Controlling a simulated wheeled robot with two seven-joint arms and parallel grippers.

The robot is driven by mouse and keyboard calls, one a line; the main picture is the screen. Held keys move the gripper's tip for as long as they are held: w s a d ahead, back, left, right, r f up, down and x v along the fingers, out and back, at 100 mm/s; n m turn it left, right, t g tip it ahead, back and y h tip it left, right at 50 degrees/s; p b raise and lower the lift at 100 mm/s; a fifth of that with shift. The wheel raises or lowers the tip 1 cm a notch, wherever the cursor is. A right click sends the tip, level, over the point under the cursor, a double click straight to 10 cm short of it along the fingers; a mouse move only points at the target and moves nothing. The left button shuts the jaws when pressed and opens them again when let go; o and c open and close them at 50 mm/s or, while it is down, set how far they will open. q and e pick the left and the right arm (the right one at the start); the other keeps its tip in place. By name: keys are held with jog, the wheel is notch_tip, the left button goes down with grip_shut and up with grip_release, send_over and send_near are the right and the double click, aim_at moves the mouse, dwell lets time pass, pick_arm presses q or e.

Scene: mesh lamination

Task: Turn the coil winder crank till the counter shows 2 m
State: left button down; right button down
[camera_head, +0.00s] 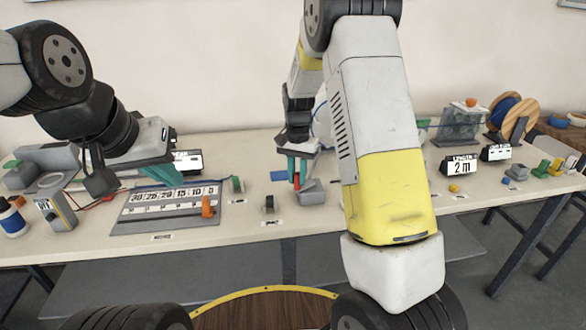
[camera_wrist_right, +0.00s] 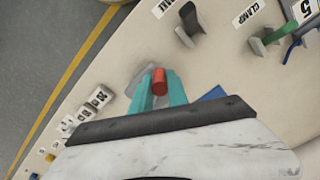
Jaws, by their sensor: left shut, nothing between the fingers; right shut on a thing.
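A wooden reel wound with blue (camera_head: 505,115) stands at the back right of the table. A white card (camera_head: 460,166) in front of it reads 2 m; I cannot tell whether it is the winder's counter. I cannot make out a crank on the reel. My right gripper (camera_head: 293,178) is at mid-table, shut on a small red cylinder, which also shows between the teal fingers in the right wrist view (camera_wrist_right: 160,81). A grey block (camera_head: 313,193) sits beside it. My left gripper (camera_head: 170,174) is shut and empty above the marked board at left.
The marked board (camera_head: 130,226) lies at the left with an orange piece (camera_head: 207,206) on it. A grey machine (camera_head: 459,125) stands left of the reel. A second display (camera_head: 496,152) and several small blocks sit at the right. My right arm hides part of the table.

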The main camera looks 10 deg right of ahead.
jog(key=shift+w+a+m, duration=0.15)
jog(key=shift+w+m, duration=0.2)
jog(key=shift+m, duration=0.35)
jog(key=c, duration=1.3)
grip_release()
jog(key=shift+r, duration=3.95)
